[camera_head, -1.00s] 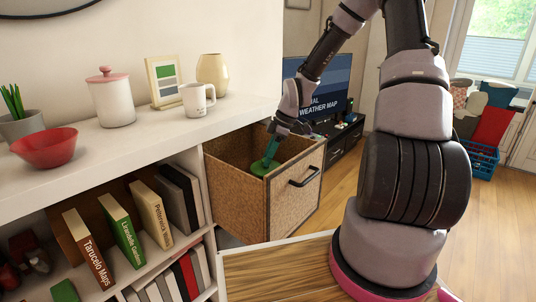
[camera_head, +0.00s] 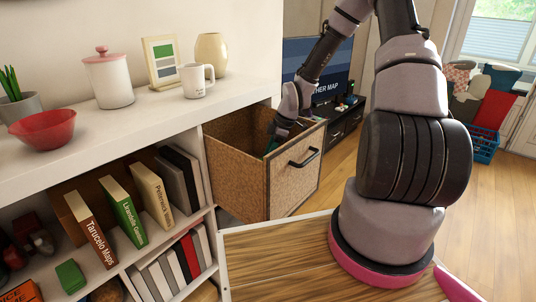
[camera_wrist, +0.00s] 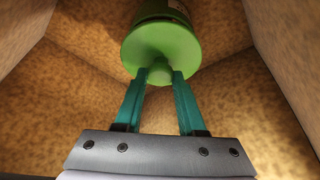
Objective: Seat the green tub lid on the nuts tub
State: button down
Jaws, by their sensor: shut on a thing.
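The green tub lid (camera_wrist: 160,44) shows in the wrist view, round with a small knob. My gripper (camera_wrist: 160,76) is shut on that knob with its teal fingers. Part of the nuts tub (camera_wrist: 164,7) shows just beyond the lid at the top edge, with a bit of label. I cannot tell whether the lid is fully down on the tub or level with it. In the head view my gripper (camera_head: 271,146) reaches down inside the woven bin, and the bin's front wall hides the lid and tub.
The woven bin (camera_head: 272,186) with a black handle is pulled out of the shelf unit, and its walls (camera_wrist: 69,80) stand close around my gripper. A mug (camera_head: 197,80), vase and frame stand on the shelf top (camera_head: 150,115). Books fill the compartments to the left.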

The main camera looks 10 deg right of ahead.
jog(key=shift+f, duration=1.05)
dwell(0.6)
jog(key=c, duration=0.8)
grip_release()
jog(key=shift+o, duration=0.2)
jog(key=o, duration=0.5)
jog(key=shift+v, duration=4)
jog(key=shift+r, duration=0.1)
